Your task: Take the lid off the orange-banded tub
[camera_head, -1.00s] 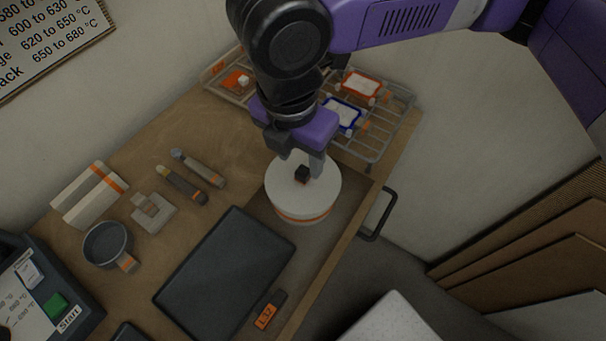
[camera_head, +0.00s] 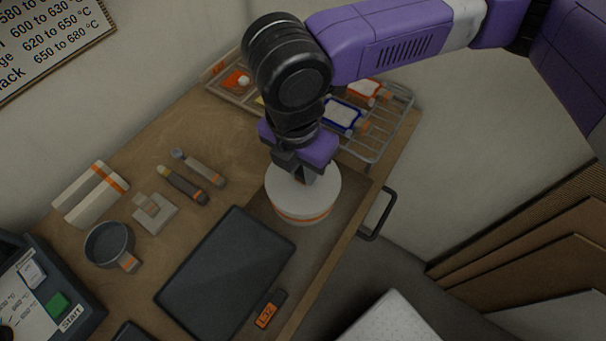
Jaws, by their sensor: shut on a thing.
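The orange-banded tub (camera_head: 303,214) stands on the bench near its right edge. Its white round lid (camera_head: 284,197) is on top and looks seated. My gripper (camera_head: 304,178) comes down from above over the middle of the lid. It is shut on the lid's dark knob, which the fingers and hand now hide. I cannot see any gap between lid and tub.
A dark flat slab (camera_head: 226,272) lies just left of the tub. A wire rack (camera_head: 374,147) with framed pieces stands behind. A black handle (camera_head: 378,214) sticks out at the bench's right edge. A sieve (camera_head: 108,244) and hand tools (camera_head: 183,185) lie to the left.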

